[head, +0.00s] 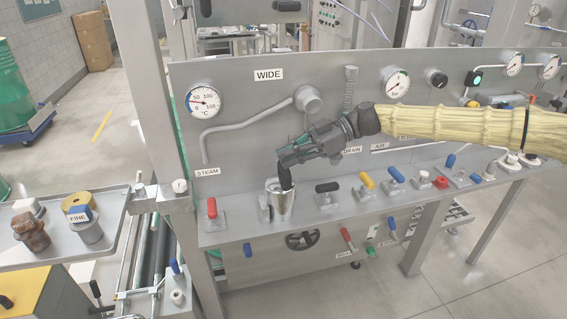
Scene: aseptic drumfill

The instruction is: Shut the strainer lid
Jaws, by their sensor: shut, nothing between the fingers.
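The strainer (282,209) looks to be the shiny metal cup on the panel's shelf, between the red-handled valve and the black-handled valve. My gripper (286,183) reaches in from the right, with its dark fingers shut and pointing down at the cup's top. The fingertips are at or just inside the rim; I cannot tell whether they touch it. The fingers hide part of the cup's mouth. I cannot make out the lid clearly or tell its angle.
A red-handled valve (212,209) stands to the left. Black-handled (327,190), yellow-handled (367,181) and blue-handled (396,175) valves line the shelf to the right. A tray (55,255) at left holds a brown fitting (31,232) and a part labelled FINE (88,227).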

